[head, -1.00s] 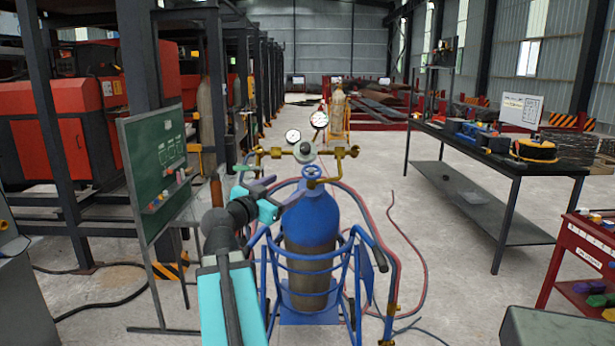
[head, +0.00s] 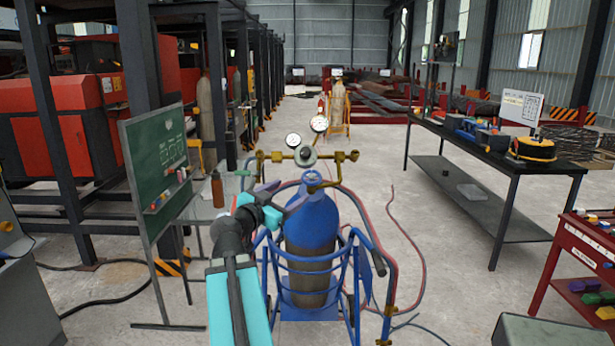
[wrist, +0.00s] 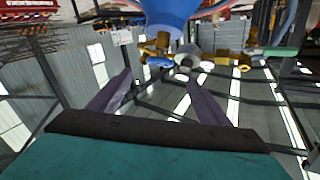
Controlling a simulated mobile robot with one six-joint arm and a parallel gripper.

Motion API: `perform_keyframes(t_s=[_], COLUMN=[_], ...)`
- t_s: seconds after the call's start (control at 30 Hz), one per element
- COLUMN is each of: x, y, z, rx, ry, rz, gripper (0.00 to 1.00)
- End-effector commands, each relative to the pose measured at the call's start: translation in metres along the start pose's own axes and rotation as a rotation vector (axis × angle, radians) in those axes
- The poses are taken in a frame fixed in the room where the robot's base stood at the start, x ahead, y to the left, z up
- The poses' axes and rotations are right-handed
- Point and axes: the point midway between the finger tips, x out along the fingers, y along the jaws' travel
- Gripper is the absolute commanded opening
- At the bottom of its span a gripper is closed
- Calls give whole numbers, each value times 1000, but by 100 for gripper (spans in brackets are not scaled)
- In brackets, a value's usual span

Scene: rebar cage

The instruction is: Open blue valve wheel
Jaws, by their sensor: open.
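The blue valve wheel (head: 312,176) sits on top of the blue gas cylinder (head: 311,225), which stands upright in a blue cart. It shows small in the wrist view (wrist: 158,61), beyond my fingertips, beside brass fittings. My gripper (head: 288,195) is open, with its purple fingers apart and nothing between them. It is just left of the cylinder's top, close to the wheel but apparently not around it. In the wrist view my gripper (wrist: 158,85) points toward the wheel, with a gap left. The wheel's exact distance is hard to tell.
A brass regulator bar (head: 340,157) with two round gauges (head: 319,124) is right behind the wheel. Red and blue hoses (head: 396,250) run along the cart's right. A green board (head: 160,165) stands left, a black workbench (head: 490,150) right. Floor between cart and workbench is mostly clear.

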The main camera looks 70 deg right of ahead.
Motion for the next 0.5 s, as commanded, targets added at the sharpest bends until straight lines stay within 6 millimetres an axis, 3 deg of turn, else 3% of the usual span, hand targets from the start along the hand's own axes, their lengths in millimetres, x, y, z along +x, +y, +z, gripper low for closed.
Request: perform_keyframes(t_s=[0.37, 0.5], x=[9, 28], y=[0, -1], z=[-3, -2], rx=[-2, -3], ry=[-2, -2], rz=[-1, 1], gripper=[71, 71])
